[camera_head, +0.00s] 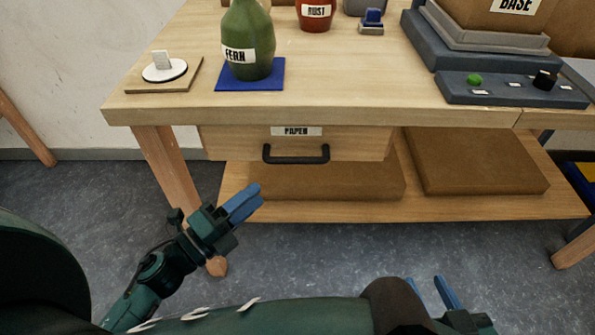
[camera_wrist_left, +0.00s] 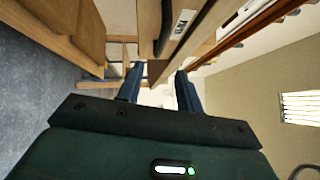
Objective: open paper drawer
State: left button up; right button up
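The paper drawer (camera_head: 228,141) is a light wood front under the tabletop, with a PAPER label (camera_head: 296,131) and a dark bar handle (camera_head: 296,158) low on its face. It looks shut. My left gripper (camera_head: 246,200) is below and left of the handle, apart from it and empty. The left wrist view shows its two blue fingers (camera_wrist_left: 158,88) spread, with wooden furniture and a white label beyond them. My right gripper (camera_head: 430,284) is at the bottom right with its fingers apart and nothing visible between them; its lower part is partly cut off.
On the tabletop (camera_head: 340,95) stand a green FERN vase (camera_head: 247,35) on a blue mat, a white disc piece (camera_head: 164,68), a red RUST pot (camera_head: 316,12) and a grey control panel (camera_head: 510,88). A lower shelf (camera_head: 450,207) holds brown boards. Floor in front is clear.

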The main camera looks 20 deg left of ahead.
aim_at(294, 163)
pick_arm(q)
jog(key=p+x, duration=0.1)
jog(key=x, duration=1.2)
jog(key=shift+r, duration=0.1)
jog(key=shift+c, duration=0.4)
grip_shut()
